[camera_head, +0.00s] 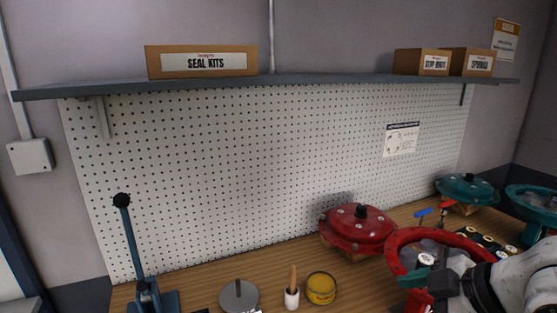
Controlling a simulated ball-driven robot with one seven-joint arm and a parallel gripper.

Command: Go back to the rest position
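My arm, white with dark joints, comes in at the lower right corner. Its end with my gripper (446,284) is beside the lower part of a red handwheel (405,237). The fingers cannot be made out, so I cannot tell whether they are open, shut or holding something. My arm hides part of the bench and the things behind it.
A wooden bench (215,280) runs along a pegboard wall. On it stand a blue lever press (133,245), a grey disc (238,296), a brush pot (291,297), a yellow tin (321,289), a red domed actuator (358,228) and a teal one (467,188). A shelf (300,83) holds boxes above.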

